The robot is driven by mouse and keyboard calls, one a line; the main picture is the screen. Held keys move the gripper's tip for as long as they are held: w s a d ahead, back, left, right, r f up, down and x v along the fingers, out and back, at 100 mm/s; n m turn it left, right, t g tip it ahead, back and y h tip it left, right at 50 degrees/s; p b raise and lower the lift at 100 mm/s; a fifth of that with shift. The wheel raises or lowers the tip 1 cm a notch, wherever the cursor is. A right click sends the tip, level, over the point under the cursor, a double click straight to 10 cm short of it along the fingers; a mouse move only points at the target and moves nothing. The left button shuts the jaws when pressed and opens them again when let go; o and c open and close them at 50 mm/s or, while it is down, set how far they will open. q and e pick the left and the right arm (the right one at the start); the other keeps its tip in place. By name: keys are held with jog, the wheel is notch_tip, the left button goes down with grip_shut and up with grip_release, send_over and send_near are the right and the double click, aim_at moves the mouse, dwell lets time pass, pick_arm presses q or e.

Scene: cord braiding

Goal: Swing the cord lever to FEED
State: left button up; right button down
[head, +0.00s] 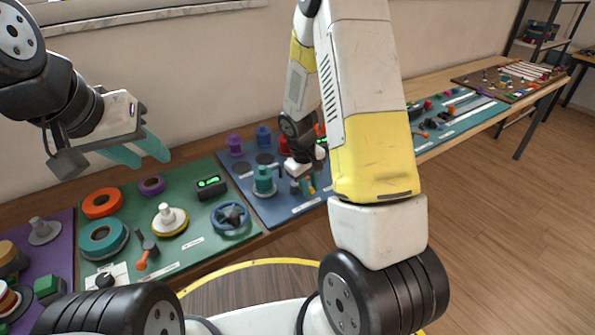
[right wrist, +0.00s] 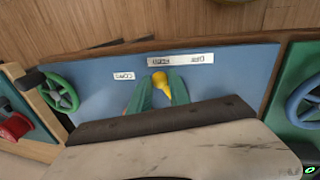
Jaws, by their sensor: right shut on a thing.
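The cord lever shows in the right wrist view as a yellow knob (right wrist: 161,82) on the blue panel (right wrist: 235,65). My right gripper (right wrist: 157,90) has its teal fingers on both sides of the knob and is shut on it. In the head view the right gripper (head: 306,186) is low over the right part of the blue panel, and the lever is mostly hidden there. A white label strip (right wrist: 180,59) lies just beyond the knob; its words are too small to read surely. My left gripper (head: 143,152) is open and empty, raised above the green panel.
The green panel (head: 200,250) holds rings, a blue handwheel (head: 231,217) and an orange-tipped lever (head: 146,256). A teal spool (head: 264,182) stands left of my right gripper. In the right wrist view a green handwheel (right wrist: 60,92) is at the left.

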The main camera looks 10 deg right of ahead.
jog(key=shift+w+d+n, duration=0.1)
jog(key=shift+w+n, duration=0.05)
jog(key=shift+n, duration=0.15)
jog(key=c, duration=1.2)
grip_release()
jog(key=shift+c, duration=0.2)
notch_tip(320, 180, up, 8)
jog(key=a, duration=0.1)
jog(key=shift+s+a+f, duration=0.15)
jog(key=shift+s+a, duration=0.05)
jog(key=shift+s, duration=0.2)
jog(key=s+a+r+m+t+y, duration=0.2)
jog(key=s+r, duration=0.7)
jog(key=r, duration=0.2)
jog(key=s+a+r+m+t+y, duration=0.1)
jog(key=s+r+m+t+y, duration=0.1)
jog(key=s+r, duration=0.8)
notch_tip(320, 180, up, 2)
jog(key=shift+s+a+r+m+t, duration=0.15)
jog(key=shift+a+m+t, duration=0.25)
jog(key=shift+m+t, duration=0.2)
